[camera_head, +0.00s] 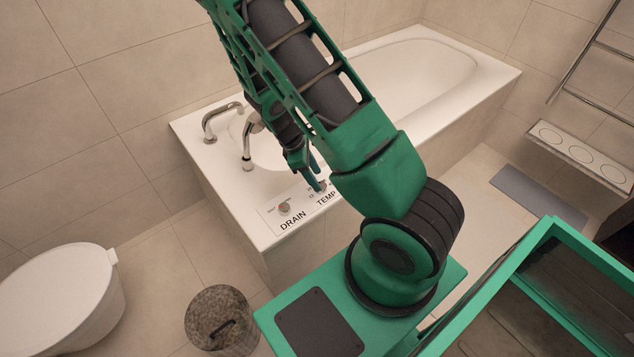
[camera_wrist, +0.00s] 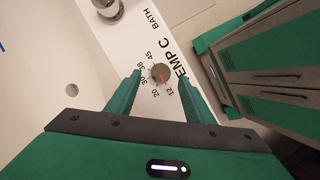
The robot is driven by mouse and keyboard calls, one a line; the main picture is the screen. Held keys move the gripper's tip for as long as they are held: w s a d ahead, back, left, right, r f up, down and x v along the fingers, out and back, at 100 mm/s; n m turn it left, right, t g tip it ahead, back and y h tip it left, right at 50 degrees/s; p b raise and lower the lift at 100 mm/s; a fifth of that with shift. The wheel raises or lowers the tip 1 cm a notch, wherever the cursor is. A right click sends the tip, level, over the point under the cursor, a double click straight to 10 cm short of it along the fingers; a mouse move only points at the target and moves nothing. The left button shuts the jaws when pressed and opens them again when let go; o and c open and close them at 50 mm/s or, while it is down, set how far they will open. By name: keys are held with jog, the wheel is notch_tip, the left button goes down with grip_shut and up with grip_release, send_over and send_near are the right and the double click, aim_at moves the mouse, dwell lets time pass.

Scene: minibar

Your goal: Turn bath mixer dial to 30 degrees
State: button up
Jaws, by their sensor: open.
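The bath mixer dial (camera_wrist: 160,74) is a small round grey knob with an orange-red pointer mark, on the white panel marked "TEMP C". Numbers 12, 20, 30, 38 and 45 ring it in the wrist view. The pointer's exact setting is too small to tell. My gripper (camera_wrist: 162,82) is open, its green fingers on either side of the dial in the picture; I cannot tell whether they touch it. In the head view my gripper (camera_head: 316,182) is at the panel, and the dial (camera_head: 323,185) is partly hidden behind it.
A drain knob (camera_head: 284,208) sits left of the dial on the bath edge. A chrome spout (camera_head: 247,150) and a grab handle (camera_head: 222,118) stand behind. A bin (camera_head: 220,318) and a toilet (camera_head: 60,295) are at lower left.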

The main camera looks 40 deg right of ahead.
jog(key=shift+x, duration=1.85)
jog(key=c, duration=1)
jog(key=shift+a, duration=0.2)
jog(key=shift+d, duration=0.1)
